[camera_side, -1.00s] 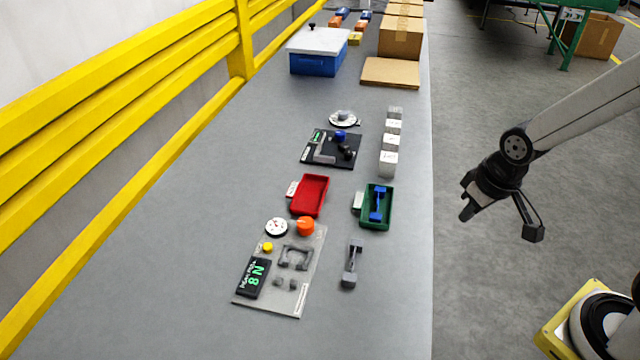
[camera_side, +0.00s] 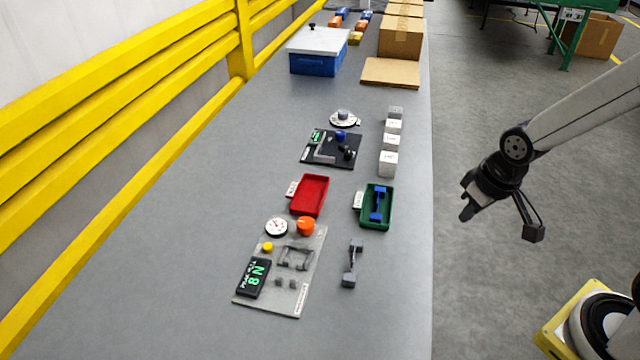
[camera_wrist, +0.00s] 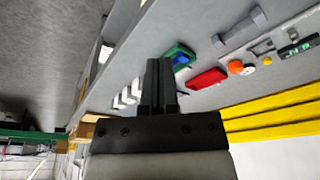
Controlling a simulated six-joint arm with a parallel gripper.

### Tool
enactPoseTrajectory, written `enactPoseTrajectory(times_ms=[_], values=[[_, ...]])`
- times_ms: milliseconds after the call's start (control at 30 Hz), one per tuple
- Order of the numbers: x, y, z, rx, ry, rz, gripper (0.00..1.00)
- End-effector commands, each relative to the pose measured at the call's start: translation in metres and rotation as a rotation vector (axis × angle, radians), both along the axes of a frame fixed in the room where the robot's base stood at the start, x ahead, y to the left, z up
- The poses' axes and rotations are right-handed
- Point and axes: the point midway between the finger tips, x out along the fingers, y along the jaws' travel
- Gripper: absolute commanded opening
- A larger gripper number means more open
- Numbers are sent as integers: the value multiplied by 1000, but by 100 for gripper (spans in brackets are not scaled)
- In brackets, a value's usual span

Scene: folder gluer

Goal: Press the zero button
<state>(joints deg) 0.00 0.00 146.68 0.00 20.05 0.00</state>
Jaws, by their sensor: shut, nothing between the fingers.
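A grey panel (camera_side: 308,262) lies on the bench in the side view. It carries a small yellow button (camera_side: 267,247), an orange knob (camera_side: 306,226), a white dial (camera_side: 276,227) and a black display (camera_side: 253,277) with green characters reading about "8 N". No label marking the zero button is readable. The yellow button (camera_wrist: 267,61) and orange knob (camera_wrist: 235,67) also show at the right of the wrist view. My gripper (camera_side: 466,213) hangs off the bench's right side, far from the panel. Its fingers (camera_wrist: 158,85) are together and empty in the wrist view.
A grey dumbbell-shaped part (camera_side: 352,264) lies right of the panel. A red tray (camera_side: 310,196) and a green tray (camera_side: 377,220) with a blue part lie behind it. White blocks (camera_side: 388,164) stand farther back. A yellow rail (camera_side: 110,85) runs along the left.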

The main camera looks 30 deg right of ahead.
Motion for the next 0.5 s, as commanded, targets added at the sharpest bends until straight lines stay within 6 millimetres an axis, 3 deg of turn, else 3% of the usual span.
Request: enactPoseTrajectory(times_ms=[267, 500], values=[[1, 0, 0, 2, -1, -4, 0], [13, 7, 0, 25, -20, -63, 0]])
